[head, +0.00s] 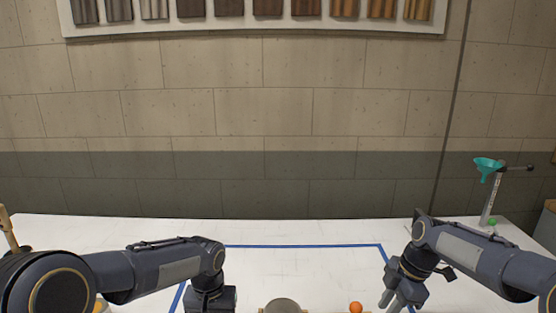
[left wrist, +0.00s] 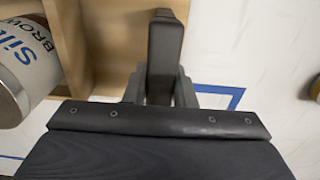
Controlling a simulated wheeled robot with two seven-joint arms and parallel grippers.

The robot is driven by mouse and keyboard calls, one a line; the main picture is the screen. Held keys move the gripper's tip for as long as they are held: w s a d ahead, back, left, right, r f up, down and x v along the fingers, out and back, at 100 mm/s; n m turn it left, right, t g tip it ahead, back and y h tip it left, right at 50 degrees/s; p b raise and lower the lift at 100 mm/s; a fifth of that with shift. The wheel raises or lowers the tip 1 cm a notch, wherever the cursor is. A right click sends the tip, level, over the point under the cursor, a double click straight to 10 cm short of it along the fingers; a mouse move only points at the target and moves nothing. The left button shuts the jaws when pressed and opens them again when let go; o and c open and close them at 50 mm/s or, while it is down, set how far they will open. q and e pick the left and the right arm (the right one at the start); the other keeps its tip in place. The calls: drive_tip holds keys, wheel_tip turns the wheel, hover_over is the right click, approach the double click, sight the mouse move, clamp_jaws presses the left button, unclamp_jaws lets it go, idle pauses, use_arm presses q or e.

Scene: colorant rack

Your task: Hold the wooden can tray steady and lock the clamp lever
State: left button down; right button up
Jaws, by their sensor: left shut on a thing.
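The wooden can tray (left wrist: 105,35) shows at the upper left of the left wrist view, with a white labelled can (left wrist: 32,55) by it. My left gripper (left wrist: 160,70) is shut on the tray's right side wall, one dark finger covering part of it. In the head view my left gripper's housing (head: 211,298) is at the bottom edge, its fingertips out of frame. A round can top (head: 282,306) shows right of it. An orange ball (head: 356,307), possibly the clamp lever's knob, is near my right gripper (head: 396,299), whose fingertips are not clear. The rest of the clamp is hidden.
Blue tape (head: 305,246) marks an area on the white table (head: 130,229). A stand with a teal funnel (head: 487,166) is at the back right. Another can (left wrist: 315,88) is cut off at the left wrist view's right edge. The table's back middle is clear.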

drive_tip(key=shift+o, duration=0.3)
drive_tip(key=v, duration=1.1)
drive_tip(key=shift+r, duration=0.2)
drive_tip(key=o, duration=0.5)
drive_tip(key=shift+d+r, duration=0.2)
drive_tip(key=shift+r, duration=0.1)
drive_tip(key=shift+w+a+m, duration=0.1)
drive_tip(key=shift+a+m, duration=0.3)
drive_tip(key=shift+a, duration=0.05)
drive_tip(key=m+h, duration=0.3)
drive_tip(key=m, duration=0.8)
approach(357, 303)
drive_tip(key=shift+w+d+f, duration=0.15)
drive_tip(key=shift+w+d, duration=0.05)
drive_tip(key=f, duration=1.1)
drive_tip(key=shift+s+a, duration=0.25)
drive_tip(key=shift+a, duration=0.1)
